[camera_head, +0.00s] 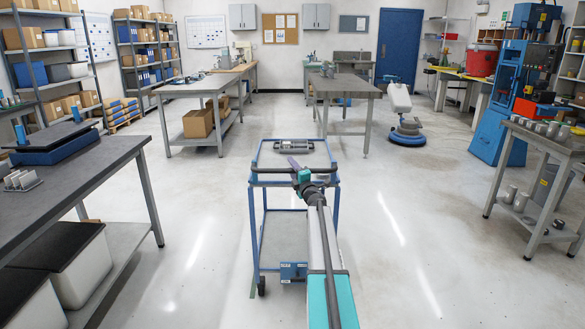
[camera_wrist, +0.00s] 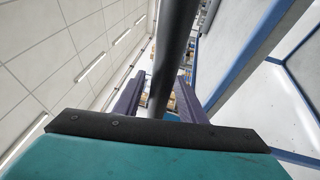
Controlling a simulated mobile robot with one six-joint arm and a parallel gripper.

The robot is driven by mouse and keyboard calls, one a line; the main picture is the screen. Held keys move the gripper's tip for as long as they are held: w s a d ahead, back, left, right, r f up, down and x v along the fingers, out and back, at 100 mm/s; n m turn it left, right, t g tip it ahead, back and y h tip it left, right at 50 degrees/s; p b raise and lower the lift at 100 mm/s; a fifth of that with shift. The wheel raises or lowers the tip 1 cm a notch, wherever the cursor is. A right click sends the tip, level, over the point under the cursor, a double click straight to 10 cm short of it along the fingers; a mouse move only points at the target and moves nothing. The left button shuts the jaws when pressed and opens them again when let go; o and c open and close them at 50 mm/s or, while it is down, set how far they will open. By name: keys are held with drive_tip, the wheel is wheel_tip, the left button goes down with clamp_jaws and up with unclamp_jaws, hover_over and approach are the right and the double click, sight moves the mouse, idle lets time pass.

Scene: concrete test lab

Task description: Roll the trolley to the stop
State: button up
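The trolley (camera_head: 335,212) has a blue frame, light shelves and dark castors. It stands upright at the centre of the head view. A grey metal part (camera_head: 294,146) lies at the far end of its top. My gripper (camera_head: 294,164) is at the trolley's near end, over its handle side. The wrist view shows its two purple fingers (camera_wrist: 158,98) with a dark bar between or in front of them. I cannot tell whether the fingers press on anything. Blue-edged pale panels, perhaps the trolley, fill the right of that view. I cannot make out a stop.
A dark-topped bench (camera_head: 90,172) stands on the left. Two workbenches (camera_head: 200,84) (camera_head: 345,85) stand beyond the trolley. A blue-and-white floor cleaner (camera_head: 406,133) is behind right. A bench with metal cylinders (camera_head: 565,147) is at right. Floor on both sides of the trolley is clear.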

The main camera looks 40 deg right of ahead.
drive_tip(key=v, duration=1.3)
drive_tip(key=shift+d, duration=0.15)
idle(0.3)
